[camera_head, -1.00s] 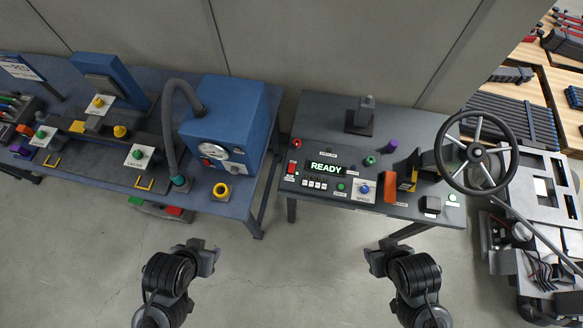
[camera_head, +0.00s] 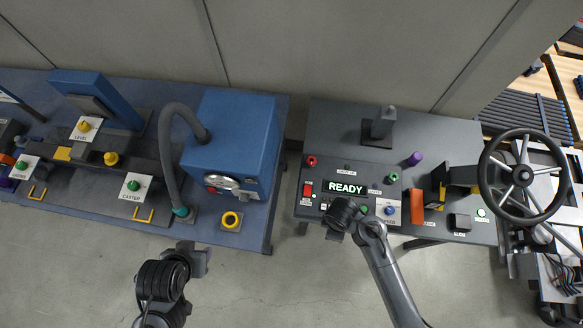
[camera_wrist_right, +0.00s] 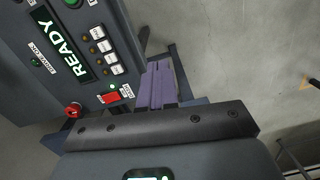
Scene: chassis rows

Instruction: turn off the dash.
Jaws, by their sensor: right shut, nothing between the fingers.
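The dash is a dark grey console (camera_head: 335,170) on the right-hand table. Its display (camera_head: 346,188) is lit and reads READY; it also shows in the right wrist view (camera_wrist_right: 66,46). A red rocker switch (camera_head: 307,189) sits left of the display, and it shows in the wrist view (camera_wrist_right: 110,98). My right gripper (camera_head: 338,222) is shut and empty, over the front edge of the dash, right of the red switch and apart from it; the wrist hides part of the button row. My left gripper (camera_head: 198,260) hangs before the blue table, its fingers unclear.
A red knob (camera_head: 311,161) stands behind the switch. A blue speed knob (camera_head: 389,210), an orange block (camera_head: 417,209) and a steering wheel (camera_head: 523,176) are to the right. The blue machine (camera_head: 232,140) stands on the left table. A gap separates the tables.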

